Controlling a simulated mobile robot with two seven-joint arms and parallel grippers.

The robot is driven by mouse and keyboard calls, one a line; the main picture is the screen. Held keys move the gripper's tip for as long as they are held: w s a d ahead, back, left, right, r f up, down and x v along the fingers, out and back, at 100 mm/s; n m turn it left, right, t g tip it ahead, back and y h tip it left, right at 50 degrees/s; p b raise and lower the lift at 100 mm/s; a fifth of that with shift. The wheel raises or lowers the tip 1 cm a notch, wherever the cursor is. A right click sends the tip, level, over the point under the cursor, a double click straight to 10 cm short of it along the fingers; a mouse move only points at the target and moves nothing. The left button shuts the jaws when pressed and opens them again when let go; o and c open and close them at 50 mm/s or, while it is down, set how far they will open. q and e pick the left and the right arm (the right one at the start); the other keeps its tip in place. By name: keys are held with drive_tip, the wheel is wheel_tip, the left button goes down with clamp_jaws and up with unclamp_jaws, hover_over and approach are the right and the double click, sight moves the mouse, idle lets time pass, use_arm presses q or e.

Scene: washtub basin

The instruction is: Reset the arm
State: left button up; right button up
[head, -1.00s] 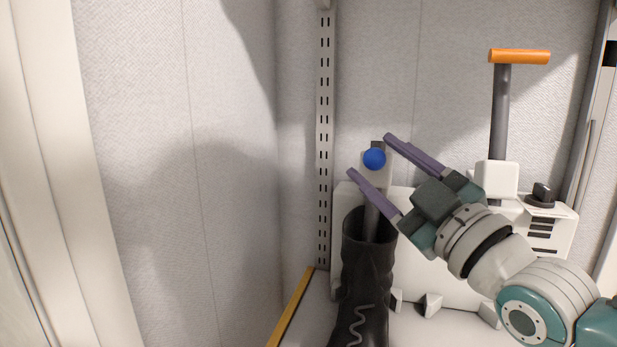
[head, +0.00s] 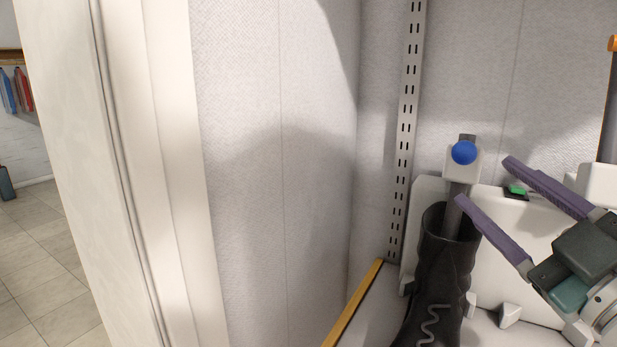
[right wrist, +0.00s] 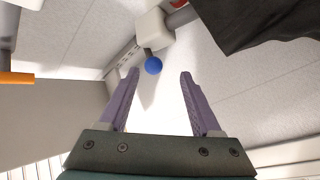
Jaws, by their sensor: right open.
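My right gripper (head: 482,200) is open, with its two purple fingers apart and nothing between them. In the head view its arm comes in from the right, and the fingers point up and left, to the right of a blue ball knob (head: 463,152). The gripper also shows in the right wrist view (right wrist: 158,85), with the blue knob (right wrist: 153,65) beyond its fingertips. A gap shows between fingers and knob in the head view. My left gripper is not in view.
A black boot (head: 440,275) stands upright around the grey post below the knob. A white machine (head: 520,240) with a green button (head: 517,190) stands behind it. A slotted metal rail (head: 404,130) runs up the wall. Tiled floor (head: 45,260) is open at far left.

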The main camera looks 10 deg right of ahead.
drive_tip(key=s+a+f+m+g+h+p, duration=0.1)
drive_tip(key=s+a+f+m+g+p, duration=0.4)
drive_tip(key=s+f+g, duration=0.4)
drive_tip(key=s+r+m+g+h+p, duration=0.1)
drive_tip(key=s+r+m+g+p, duration=0.15)
drive_tip(key=s+g, duration=0.9)
drive_tip(key=s+r+t+p, duration=0.3)
drive_tip(key=r+p, duration=3.2)
drive_tip(key=p, duration=0.2)
drive_tip(key=shift+s+a+r+t, duration=0.2)
drive_tip(key=shift+a+r+t, duration=0.05)
drive_tip(key=shift+r+t, duration=0.1)
drive_tip(key=shift+m, duration=0.25)
drive_tip(key=shift+d, duration=0.1)
